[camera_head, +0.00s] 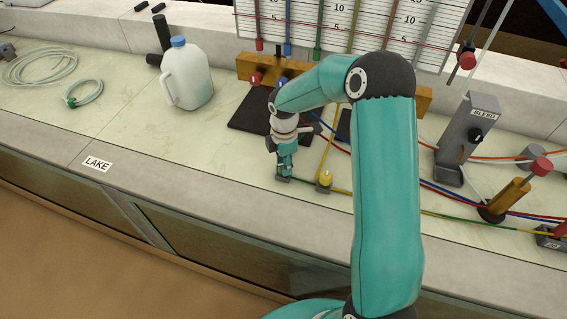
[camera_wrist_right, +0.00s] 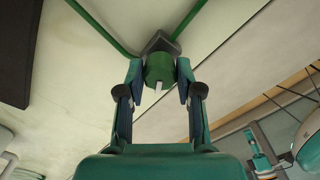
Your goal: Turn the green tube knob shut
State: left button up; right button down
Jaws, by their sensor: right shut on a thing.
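The green tube knob (camera_wrist_right: 158,70) sits on a dark grey block on the bench, with green tubes running off it to both sides in the right wrist view. A short white mark on the knob points toward my palm. My right gripper (camera_wrist_right: 159,77) is shut on the knob, one finger on each side. In the head view my right gripper (camera_head: 284,172) points down at the bench, and it mostly hides the knob. My left gripper does not show.
A yellow knob (camera_head: 326,177) stands close to the right of my right gripper. The BLEED stand (camera_head: 467,138) and a wooden post (camera_head: 508,197) stand right. A LAKE label (camera_head: 97,163) marks the front ledge.

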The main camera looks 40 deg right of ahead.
dwell(0.3)
jog(key=c, duration=0.8)
grip_release()
jog(key=shift+o, duration=0.2)
notch_tip(320, 180, up, 12)
